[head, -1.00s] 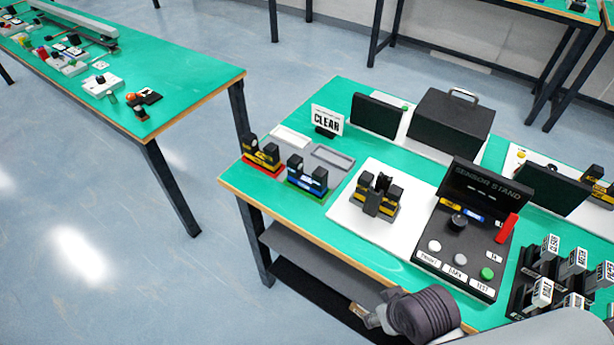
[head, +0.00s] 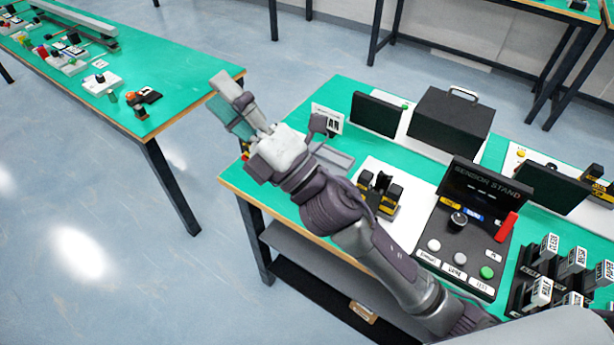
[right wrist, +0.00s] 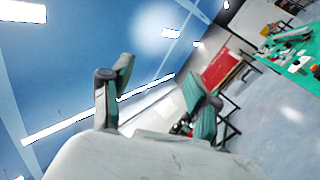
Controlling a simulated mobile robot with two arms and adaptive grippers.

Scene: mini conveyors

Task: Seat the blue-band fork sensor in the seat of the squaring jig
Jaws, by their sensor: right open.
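My right gripper (head: 222,92) is raised over the near table's left corner, pointing up and left. In the right wrist view its two fingers (right wrist: 160,75) stand apart with nothing between them. The blue-band fork sensor is hidden behind my right arm. A yellow-and-black fork-shaped unit with a dark upright (head: 380,192) stands on a white plate (head: 410,177); I cannot tell whether it is the squaring jig. My left gripper is not in view.
A black sensor stand console (head: 466,235) is right of the plate. A dark box (head: 450,122), a black panel (head: 376,114) and a partly covered sign (head: 328,118) stand behind. A grey tray (head: 338,157) is partly covered by my arm. Another green table (head: 190,75) is at left.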

